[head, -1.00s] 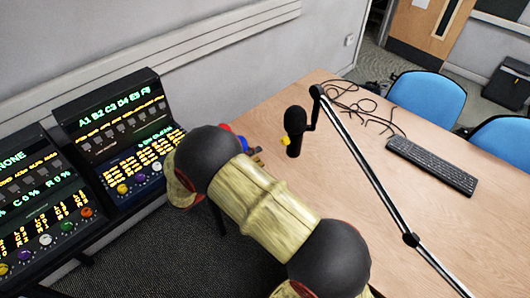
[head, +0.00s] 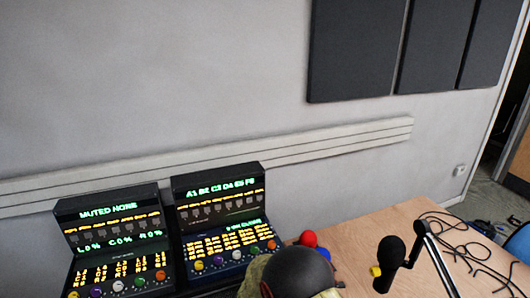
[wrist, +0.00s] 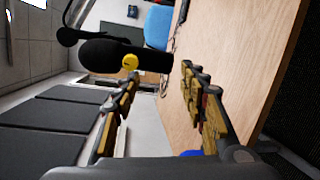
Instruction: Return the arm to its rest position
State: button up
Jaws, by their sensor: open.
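My gripper (wrist: 162,76) is open and empty in the wrist view, its two wooden-looking fingers apart. Past its fingertips is a black microphone (wrist: 105,54) with a round yellow piece (wrist: 130,62) on it. In the head view my arm (head: 298,270) shows only at the bottom edge, with its dark rounded joint uppermost. My gripper is not visible in the head view. The microphone (head: 391,258) stands to the right of my arm there. A red ball (head: 308,239) and a blue piece (head: 323,254) show just behind my arm.
Two lit control panels (head: 117,243) (head: 222,219) stand left of my arm. The wooden table (head: 372,227) carries loose black cables (head: 465,240) and a microphone boom (head: 437,260). Dark wall panels (head: 355,50) hang above. A blue chair (head: 518,243) is at the right edge.

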jog(key=s+a+r+g+y, duration=0.25)
jog(key=s+g+y, duration=0.25)
jog(key=s+y, duration=0.7)
jog(key=s+r+m+t+y, duration=0.1)
jog(key=s+r+t, duration=0.1)
jog(key=r, duration=0.4)
jog(key=s+r+m+t+y, duration=0.2)
jog(key=s+r+t, duration=0.1)
jog(key=s+r, duration=0.2)
jog(key=s+a+r+m+t+y, duration=0.1)
jog(key=s+r+t, duration=0.2)
jog(key=r, duration=0.6)
jog(key=shift+s+m, duration=0.3)
jog(key=shift+s, duration=0.3)
